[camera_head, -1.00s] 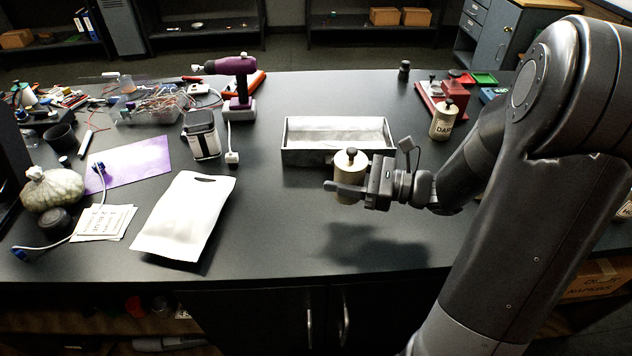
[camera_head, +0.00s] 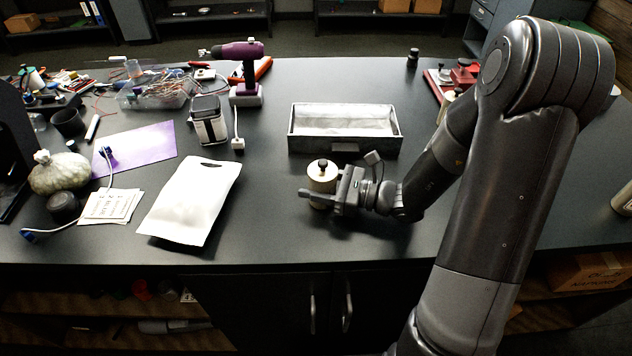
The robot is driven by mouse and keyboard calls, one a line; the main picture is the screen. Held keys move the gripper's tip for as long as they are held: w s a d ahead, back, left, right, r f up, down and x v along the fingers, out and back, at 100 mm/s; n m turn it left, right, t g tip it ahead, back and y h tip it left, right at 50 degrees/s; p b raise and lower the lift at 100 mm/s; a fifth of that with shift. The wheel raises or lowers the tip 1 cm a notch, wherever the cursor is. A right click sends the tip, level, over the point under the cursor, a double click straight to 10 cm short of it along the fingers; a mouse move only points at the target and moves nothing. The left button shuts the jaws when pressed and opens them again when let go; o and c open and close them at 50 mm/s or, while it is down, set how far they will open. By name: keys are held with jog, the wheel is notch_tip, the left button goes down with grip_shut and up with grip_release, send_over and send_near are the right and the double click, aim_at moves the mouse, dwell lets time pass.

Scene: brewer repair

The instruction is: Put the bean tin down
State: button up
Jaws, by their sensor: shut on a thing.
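The bean tin (camera_head: 321,174) is a small cream cylinder with a dark knob on its lid. It is upright in front of the grey tray. My gripper (camera_head: 322,196) is shut on it from the right, and a finger hides part of its side. The tin is low over the dark worktop (camera_head: 270,225); I cannot tell whether its base touches it, since the gripper hides the bottom.
The open grey metal tray (camera_head: 343,145) lies just behind the tin. A white pouch (camera_head: 190,202) lies to the left. A black-and-white canister (camera_head: 208,120) and a purple drill (camera_head: 240,70) stand further back. The worktop in front of the tin is clear.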

jog(key=shift+f, duration=0.15)
jog(key=o, duration=1.1)
